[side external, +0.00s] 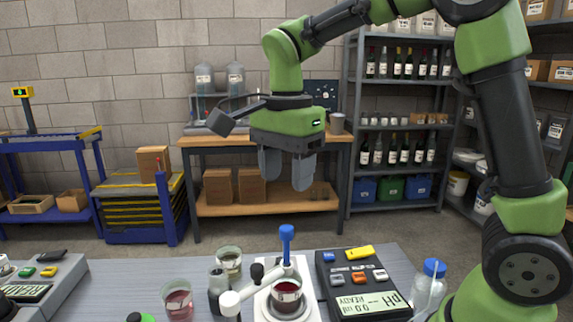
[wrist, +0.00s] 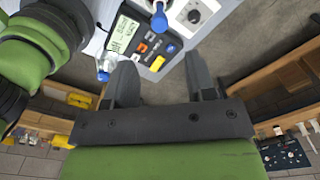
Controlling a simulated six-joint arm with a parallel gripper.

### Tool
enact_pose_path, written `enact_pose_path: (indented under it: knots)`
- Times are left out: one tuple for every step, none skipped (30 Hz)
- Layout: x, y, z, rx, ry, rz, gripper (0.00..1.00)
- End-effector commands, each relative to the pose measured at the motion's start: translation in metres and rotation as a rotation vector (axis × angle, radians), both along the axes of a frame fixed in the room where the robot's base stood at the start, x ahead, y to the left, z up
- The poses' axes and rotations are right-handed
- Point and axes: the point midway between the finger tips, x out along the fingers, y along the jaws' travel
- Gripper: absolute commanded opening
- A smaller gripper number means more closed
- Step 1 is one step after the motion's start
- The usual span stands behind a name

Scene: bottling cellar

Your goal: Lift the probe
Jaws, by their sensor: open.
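The probe (side external: 286,238) has a blue head and stands upright in a pale holder arm (side external: 258,282), above a glass of red liquid (side external: 287,290). Its lower end is hard to make out. In the wrist view the blue head of the probe (wrist: 159,21) shows at the top, beyond my fingertips. My gripper (side external: 288,182) is open and empty, pointing down, well above the bench and apart from the probe. Both fingers also show in the wrist view (wrist: 161,64). The glass stands on a white stirrer (side external: 262,306) with a round plate.
A dark pH meter (side external: 362,285) with coloured buttons sits right of the stirrer. A blue-capped wash bottle (side external: 431,290) stands farther right. A glass of pink liquid (side external: 178,300), another glass (side external: 229,262) and a small bottle (side external: 217,288) crowd the left. Air around my gripper is clear.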

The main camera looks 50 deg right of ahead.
Motion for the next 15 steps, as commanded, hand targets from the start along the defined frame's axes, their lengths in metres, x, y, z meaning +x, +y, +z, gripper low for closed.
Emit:
enact_pose_path:
  knots:
    - [0.0002,0.0000,0.0044,0.000,-0.003,0.000,0.51]
    - [0.0001,0.0002,0.0063,0.001,-0.002,0.000,0.51]
    - [0.0001,0.0001,0.0081,0.001,-0.002,0.000,0.51]
    - [-0.0001,0.0001,0.0089,0.001,-0.002,0.000,0.51]
    - [-0.0003,0.0001,0.0095,0.001,-0.001,0.000,0.51]
    - [-0.0004,0.0001,0.0098,0.001,0.000,0.000,0.51]
    - [-0.0004,0.0001,0.0099,0.001,0.000,0.000,0.51]
    - [-0.0004,0.0001,0.0099,0.001,0.000,0.000,0.51]
    - [-0.0004,0.0001,0.0098,0.001,0.000,0.000,0.51]
    - [-0.0004,0.0001,0.0097,0.001,0.001,0.000,0.51]
    - [-0.0004,0.0001,0.0097,0.001,0.000,0.000,0.51]
    - [-0.0004,0.0001,0.0096,0.001,0.000,0.000,0.51]
    - [-0.0004,0.0001,0.0096,0.001,0.000,0.000,0.51]
    - [-0.0004,0.0001,0.0096,0.001,0.000,0.000,0.51]
    - [-0.0003,0.0001,0.0095,0.001,0.000,0.000,0.51]
